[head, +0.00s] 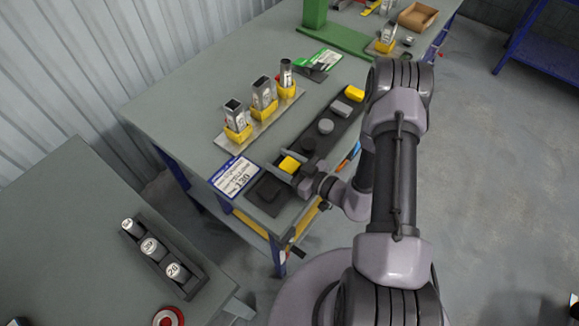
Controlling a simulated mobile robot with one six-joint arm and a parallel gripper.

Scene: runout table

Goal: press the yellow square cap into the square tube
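Three upright metal tubes stand in yellow holders on a board at the table's left. The front tube (235,107) looks square with an open top, the middle tube (263,87) looks square-edged, and the back tube (286,68) looks round. A yellow cap (289,164) is at my gripper (293,171), near the front end of a dark strip tray (333,107). The fingers are small and partly hidden, so I cannot tell whether they close on this cap. Another yellow cap (354,93) sits at the tray's far end.
Grey caps (326,126) and a dark cap (308,144) sit along the tray. A white-blue card (235,177) lies at the table's front left. A green stand (335,38) is at the back. A second table (75,235) holds a dark rack (163,258).

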